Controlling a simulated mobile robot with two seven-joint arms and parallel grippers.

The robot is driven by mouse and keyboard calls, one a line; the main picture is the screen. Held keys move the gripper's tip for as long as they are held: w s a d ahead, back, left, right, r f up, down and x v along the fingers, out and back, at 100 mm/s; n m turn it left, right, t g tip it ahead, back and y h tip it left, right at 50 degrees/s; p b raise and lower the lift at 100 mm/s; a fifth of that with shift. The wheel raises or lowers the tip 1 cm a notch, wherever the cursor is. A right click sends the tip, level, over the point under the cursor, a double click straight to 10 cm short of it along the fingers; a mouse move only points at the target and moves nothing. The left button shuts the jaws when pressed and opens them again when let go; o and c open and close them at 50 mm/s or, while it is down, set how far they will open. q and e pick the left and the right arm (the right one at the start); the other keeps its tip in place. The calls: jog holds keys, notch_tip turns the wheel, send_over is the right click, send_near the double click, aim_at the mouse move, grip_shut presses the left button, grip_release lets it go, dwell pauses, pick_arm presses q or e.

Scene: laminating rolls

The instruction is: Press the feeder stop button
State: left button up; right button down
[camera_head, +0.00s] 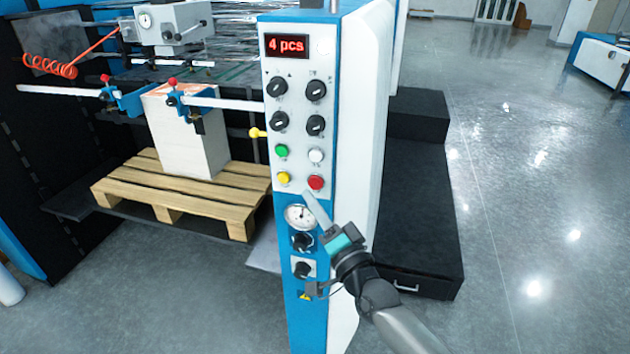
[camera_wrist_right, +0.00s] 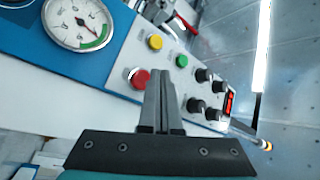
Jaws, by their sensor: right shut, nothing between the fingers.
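The control panel (camera_head: 299,120) stands upright on the front of a blue and white machine. It carries a green button (camera_head: 281,151), a white button (camera_head: 316,156), a yellow button (camera_head: 283,179) and a red button (camera_head: 316,182). No readable label tells which is the feeder stop button. My right gripper (camera_head: 309,195) is shut and empty, its tips just below the red button. In the right wrist view, the fingertips (camera_wrist_right: 160,75) appear beside the red button (camera_wrist_right: 138,78); contact cannot be told. The yellow (camera_wrist_right: 155,41) and green (camera_wrist_right: 182,61) buttons also show there. My left gripper is not in view.
A pressure gauge (camera_head: 300,216) and dark knobs (camera_head: 303,242) sit below the buttons. Several selector knobs and a red display (camera_head: 287,45) reading "4 pcs" are above. A wooden pallet (camera_head: 180,200) bears a white stack (camera_head: 187,135) at left. Floor at right is clear.

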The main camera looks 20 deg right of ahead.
jog(key=s+a, duration=0.1)
jog(key=s+a+p, duration=0.1)
jog(key=s, duration=0.1)
jog(key=shift+w, duration=0.1)
dwell(0.6)
jog(key=s+d+f+n+g+h+b, duration=0.1)
jog(key=s+f+n+g+b, duration=0.2)
jog(key=f, duration=1.1)
jog(key=s+d+f+n+g+b, duration=0.15)
jog(key=s+f+g, duration=0.35)
jog(key=f, duration=1)
jog(key=s+f+n+g+h+b, duration=0.15)
jog(key=s+f+b, duration=0.3)
jog(key=f, duration=0.95)
jog(key=s+f+n+g+b, duration=0.1)
jog(key=s+f+n+g, duration=0.1)
jog(key=s+f, duration=0.5)
jog(key=s+d+f+n+g+b, duration=0.1)
jog(key=s+f+g, duration=0.3)
jog(key=s, duration=1)
jog(key=s+d+f+n+g+h+b, duration=0.1)
jog(key=s+f+n+g+b, duration=0.2)
jog(key=s+f, duration=0.8)
jog(key=shift+s+g, duration=0.15)
jog(key=shift+g, duration=0.2)
